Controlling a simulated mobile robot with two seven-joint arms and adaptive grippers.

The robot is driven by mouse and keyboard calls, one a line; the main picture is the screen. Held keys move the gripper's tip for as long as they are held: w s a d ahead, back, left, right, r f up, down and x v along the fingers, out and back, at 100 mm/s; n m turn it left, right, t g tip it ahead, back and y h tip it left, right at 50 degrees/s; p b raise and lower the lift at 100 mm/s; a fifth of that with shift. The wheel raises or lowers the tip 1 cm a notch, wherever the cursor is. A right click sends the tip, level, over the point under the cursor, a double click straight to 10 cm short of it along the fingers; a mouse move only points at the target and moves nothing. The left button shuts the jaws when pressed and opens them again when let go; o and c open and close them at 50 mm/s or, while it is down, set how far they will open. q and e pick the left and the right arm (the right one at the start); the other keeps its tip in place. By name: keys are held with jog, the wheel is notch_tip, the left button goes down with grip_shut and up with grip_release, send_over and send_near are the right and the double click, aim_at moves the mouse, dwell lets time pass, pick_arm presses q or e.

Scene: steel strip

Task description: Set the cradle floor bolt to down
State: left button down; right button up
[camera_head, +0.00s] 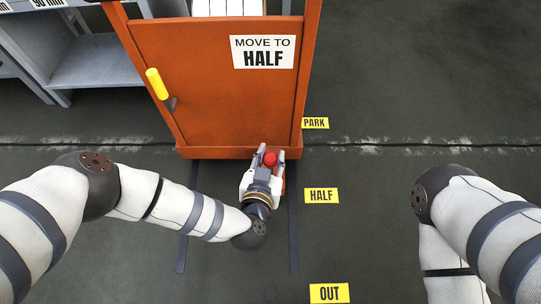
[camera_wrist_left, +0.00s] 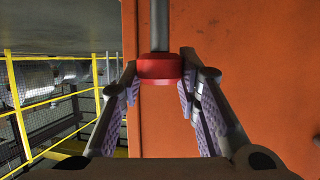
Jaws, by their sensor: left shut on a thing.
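The cradle (camera_head: 215,115) is a tall orange box standing on the dark floor. The red knob of the floor bolt (camera_head: 270,159) is low at its near right corner. In the left wrist view the red knob (camera_wrist_left: 160,68) sits on a grey rod against the orange panel. My left gripper (camera_head: 267,160) is shut on the red knob, with a finger on each side of it. The rod's far end is hidden, so I cannot tell whether the bolt is up or down. My right arm shows at the right, but its gripper is out of view.
A yellow handle (camera_head: 157,84) sticks out from the cradle's left side. A sign (camera_head: 263,52) reads MOVE TO HALF. Yellow floor labels PARK (camera_head: 315,123), HALF (camera_head: 321,195) and OUT (camera_head: 329,293) lie to the right. Grey shelving (camera_head: 95,62) stands at the back left.

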pick_arm(q)
notch_tip(320, 180, down, 6)
jog(key=shift+r+b, duration=0.25)
jog(key=shift+b, duration=1)
pick_arm(e)
jog(key=shift+s+f+g, duration=0.3)
jog(key=shift+s+f, duration=0.25)
jog(key=shift+f, duration=0.3)
pick_arm(q)
jog(key=c, duration=1.2)
grip_release()
pick_arm(e)
jog(key=shift+w, duration=0.1)
pick_arm(q)
jog(key=v, duration=0.7)
jog(key=shift+s+a+r, duration=0.1)
jog(key=shift+s+r, duration=0.1)
